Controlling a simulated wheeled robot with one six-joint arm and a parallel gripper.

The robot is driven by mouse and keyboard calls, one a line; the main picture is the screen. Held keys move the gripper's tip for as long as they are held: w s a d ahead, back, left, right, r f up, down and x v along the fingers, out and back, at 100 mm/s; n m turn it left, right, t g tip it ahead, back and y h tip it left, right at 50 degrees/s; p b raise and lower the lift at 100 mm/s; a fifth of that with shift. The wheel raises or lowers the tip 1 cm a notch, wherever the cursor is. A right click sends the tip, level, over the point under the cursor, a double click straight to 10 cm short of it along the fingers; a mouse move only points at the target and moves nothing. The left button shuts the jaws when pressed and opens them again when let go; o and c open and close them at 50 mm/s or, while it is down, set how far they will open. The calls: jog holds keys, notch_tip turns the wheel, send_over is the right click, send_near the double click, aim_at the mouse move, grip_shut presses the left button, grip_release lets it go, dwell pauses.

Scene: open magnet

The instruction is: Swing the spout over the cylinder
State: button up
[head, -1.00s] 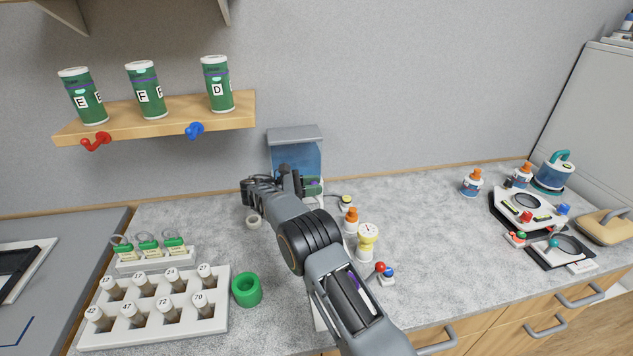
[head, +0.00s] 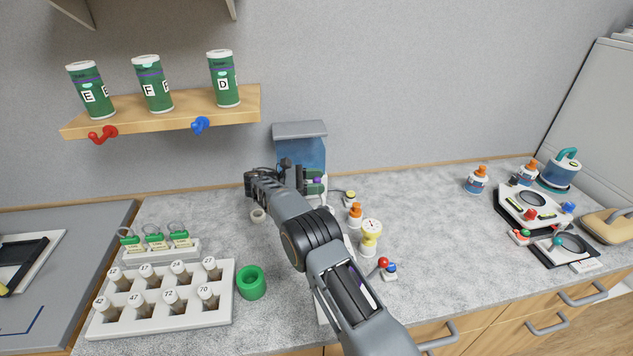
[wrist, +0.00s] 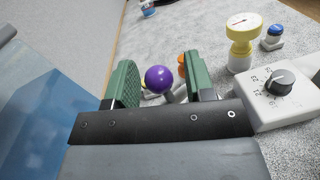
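A blue tank with a grey lid (head: 301,148) stands against the wall behind my arm; its blue side fills the left of the wrist view (wrist: 40,115). My gripper (head: 318,181) is in front of the tank, its green-padded fingers apart. In the wrist view, a purple ball knob (wrist: 158,79) shows between the two fingers, with a gap on each side; it also shows in the head view (head: 317,181). I cannot make out the spout's full shape or tell which object is the cylinder; my arm and gripper hide much of that area.
A white dial box (wrist: 280,95) is right of the fingers. A vial rack (head: 160,300) and green ring (head: 251,284) are left.

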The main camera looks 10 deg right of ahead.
jog(key=shift+r, duration=0.5)
notch_tip(320, 180, up, 3)
jog(key=shift+s+f, duration=0.1)
jog(key=shift+s, duration=0.05)
jog(key=s+r+p, duration=0.1)
jog(key=s+r, duration=0.2)
jog(key=s, duration=0.1)
jog(key=s+r+p, duration=0.2)
jog(key=s+r, duration=0.1)
jog(key=s, duration=0.2)
jog(key=s+d+r+p, duration=0.1)
jog(key=s+r+p, duration=0.1)
jog(key=s+r, duration=0.1)
jog(key=shift+s+r, duration=0.1)
jog(key=shift+s, duration=0.75)
